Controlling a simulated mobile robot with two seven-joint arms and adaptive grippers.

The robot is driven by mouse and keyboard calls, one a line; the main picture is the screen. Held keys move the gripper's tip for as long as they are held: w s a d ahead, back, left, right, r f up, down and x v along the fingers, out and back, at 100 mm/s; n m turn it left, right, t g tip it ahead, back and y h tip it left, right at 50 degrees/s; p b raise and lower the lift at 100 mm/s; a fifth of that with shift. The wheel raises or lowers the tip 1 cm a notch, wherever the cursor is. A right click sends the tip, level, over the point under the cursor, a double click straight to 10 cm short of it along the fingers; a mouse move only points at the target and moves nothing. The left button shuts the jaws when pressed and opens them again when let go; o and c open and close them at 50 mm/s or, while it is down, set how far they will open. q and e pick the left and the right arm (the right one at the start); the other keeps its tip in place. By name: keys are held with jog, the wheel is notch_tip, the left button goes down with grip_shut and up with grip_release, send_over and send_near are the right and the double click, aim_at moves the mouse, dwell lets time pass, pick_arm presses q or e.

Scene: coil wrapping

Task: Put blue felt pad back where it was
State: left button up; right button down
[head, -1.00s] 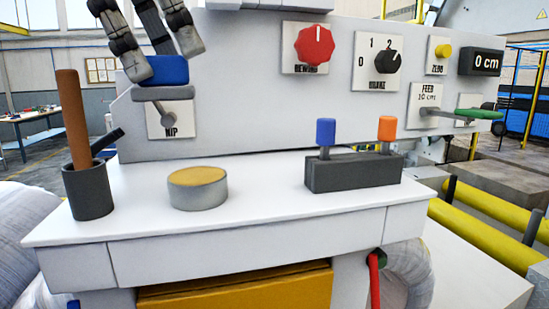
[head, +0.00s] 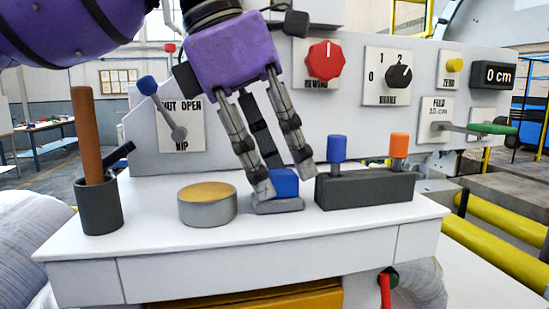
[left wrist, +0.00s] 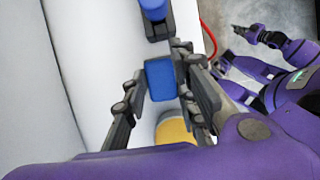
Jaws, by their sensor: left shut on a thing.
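The blue felt pad (head: 286,183), a blue block on a grey base, is between the fingers of my left gripper (head: 284,177). The gripper is shut on it and points down at the white shelf (head: 250,238). The pad is at or just above the shelf, between the round tin and the dark peg block; I cannot tell whether it touches. In the left wrist view the pad (left wrist: 160,79) is also gripped between both fingers. My right gripper (left wrist: 246,36) shows small and dark in the left wrist view, away from the pad; its jaw state is unclear.
A grey tin with a yellow top (head: 207,206) stands left of the pad. A dark block (head: 365,188) with blue and orange pegs stands close on its right. A dark cup (head: 100,206) holds a brown rod. The panel with knobs and levers rises behind; the shelf's front strip is clear.

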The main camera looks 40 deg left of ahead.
pick_arm(q)
jog(key=shift+s, duration=0.1)
jog(key=o, duration=0.6)
jog(key=shift+d+f, duration=0.1)
jog(key=o, duration=0.4)
jog(key=shift+o, duration=0.2)
jog(key=v, duration=1.2)
